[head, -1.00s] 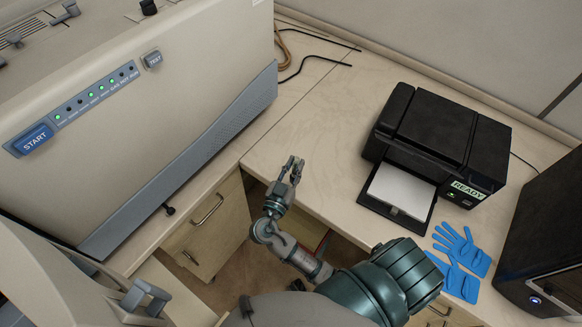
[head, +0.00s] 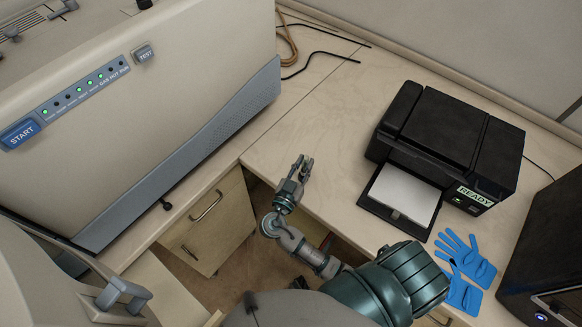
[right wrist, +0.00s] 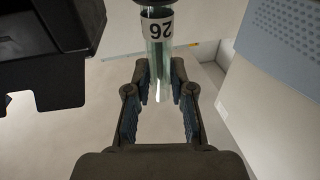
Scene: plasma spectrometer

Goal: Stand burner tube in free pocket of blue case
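My right gripper (head: 301,168) is over the front edge of the counter, between the spectrometer and the printer. In the right wrist view its two fingers (right wrist: 160,78) are closed in on both sides of a clear glass burner tube (right wrist: 158,58). The tube has a white label with dark digits, seen upside down, and a dark end at the top of that view. In the head view the tube cannot be made out. The blue case is not in view. My left gripper is not in view.
The spectrometer (head: 150,110), with START and TEST buttons and green lights, stands at left. A black printer (head: 450,145) marked READY and blue gloves (head: 465,268) are at right. A black box (head: 550,250) stands at far right. The counter (head: 320,120) between is clear.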

